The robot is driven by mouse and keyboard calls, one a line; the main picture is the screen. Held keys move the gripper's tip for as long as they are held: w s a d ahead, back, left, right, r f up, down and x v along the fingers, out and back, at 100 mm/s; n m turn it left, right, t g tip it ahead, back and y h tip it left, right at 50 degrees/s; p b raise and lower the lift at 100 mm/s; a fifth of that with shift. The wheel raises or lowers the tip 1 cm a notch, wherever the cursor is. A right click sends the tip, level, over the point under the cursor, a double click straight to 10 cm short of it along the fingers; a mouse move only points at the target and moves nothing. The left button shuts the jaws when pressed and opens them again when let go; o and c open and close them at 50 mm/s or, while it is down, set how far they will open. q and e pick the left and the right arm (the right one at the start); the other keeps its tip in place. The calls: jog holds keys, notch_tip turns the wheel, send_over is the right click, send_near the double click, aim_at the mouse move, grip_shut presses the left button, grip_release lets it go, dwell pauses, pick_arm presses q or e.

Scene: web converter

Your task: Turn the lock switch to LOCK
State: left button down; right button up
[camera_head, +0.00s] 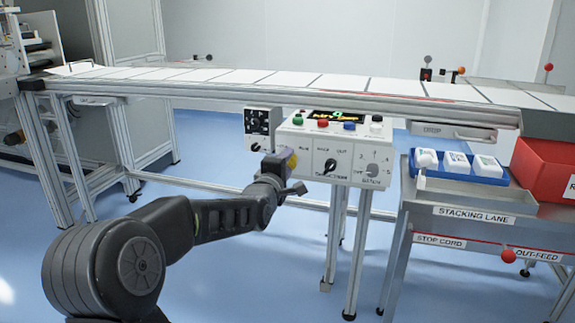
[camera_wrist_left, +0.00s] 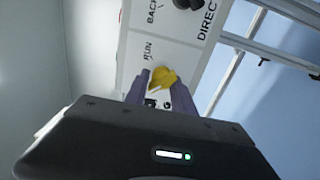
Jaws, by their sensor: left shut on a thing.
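The grey-white control panel (camera_head: 340,152) stands in front of the conveyor in the head view. The lock switch is a yellow knob (camera_wrist_left: 163,78) at the panel's left end; in the head view only a bit of yellow (camera_head: 292,160) shows beside my fingers. My left gripper (camera_head: 286,155) reaches it from the left. In the wrist view its two purple fingers (camera_wrist_left: 158,88) are shut on the yellow knob, one on each side. RUN is readable beside the knob; no LOCK label is readable, so its exact setting cannot be told. My right gripper is not in view.
A black dial (camera_head: 330,166) sits right of the switch, with a grey batch dial (camera_head: 372,169) beyond. Coloured buttons line the panel's top. A small dark-faced box (camera_head: 262,128) stands close on the left. A blue tray (camera_head: 458,168) and red bin (camera_head: 545,170) are at right.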

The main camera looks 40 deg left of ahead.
pick_arm(q)
jog(key=shift+f, duration=0.25)
jog(key=c, duration=1.4)
grip_release()
jog(key=o, duration=0.3)
jog(key=shift+r, duration=0.15)
jog(key=p+v, duration=0.1)
jog(key=v, duration=0.6)
jog(key=shift+s+d, duration=0.2)
jog(key=shift+s, duration=0.15)
